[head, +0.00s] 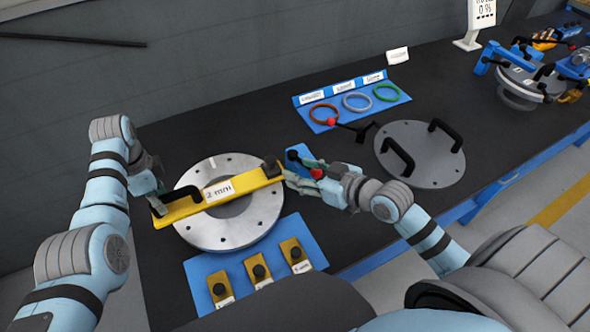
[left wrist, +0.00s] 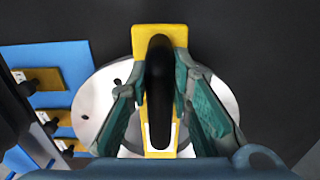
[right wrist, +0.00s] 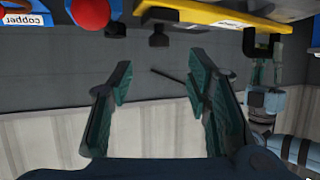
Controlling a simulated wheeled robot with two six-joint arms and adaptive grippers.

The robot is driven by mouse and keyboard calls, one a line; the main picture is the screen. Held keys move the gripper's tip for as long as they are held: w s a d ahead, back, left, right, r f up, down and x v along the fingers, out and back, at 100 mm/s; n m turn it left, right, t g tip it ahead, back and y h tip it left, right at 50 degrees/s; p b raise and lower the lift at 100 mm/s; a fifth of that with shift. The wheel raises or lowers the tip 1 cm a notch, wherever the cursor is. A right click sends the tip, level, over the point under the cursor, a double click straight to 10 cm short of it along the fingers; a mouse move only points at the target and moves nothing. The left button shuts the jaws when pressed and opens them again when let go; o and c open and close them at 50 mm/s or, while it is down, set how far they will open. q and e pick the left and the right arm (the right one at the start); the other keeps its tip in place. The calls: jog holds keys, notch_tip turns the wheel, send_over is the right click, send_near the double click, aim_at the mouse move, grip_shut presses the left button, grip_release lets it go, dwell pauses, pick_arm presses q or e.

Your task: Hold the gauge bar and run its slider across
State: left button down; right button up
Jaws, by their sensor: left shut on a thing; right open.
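The yellow gauge bar (head: 215,197), marked "2 mm", lies across the grey metal flange (head: 262,205). My left gripper (head: 158,200) is shut on the black handle at the bar's left end; the handle also shows between its fingers in the left wrist view (left wrist: 158,90). A dark slider (head: 271,168) sits on the bar near its right end. My right gripper (head: 290,178) is open and empty just to the right of that end. In the right wrist view, a dark knob (right wrist: 158,35) shows beyond its open fingers (right wrist: 157,72), not between them.
A blue mat (head: 240,272) with several small yellow blocks with black knobs lies in front of the flange. A grey cover (head: 425,165) with two black handles lies to the right. A blue tray (head: 340,118) holds three coloured rings. The dark bench behind the flange is clear.

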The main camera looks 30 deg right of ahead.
pick_arm(q)
jog(key=c, duration=1.4)
grip_release()
jog(key=shift+o, duration=0.2)
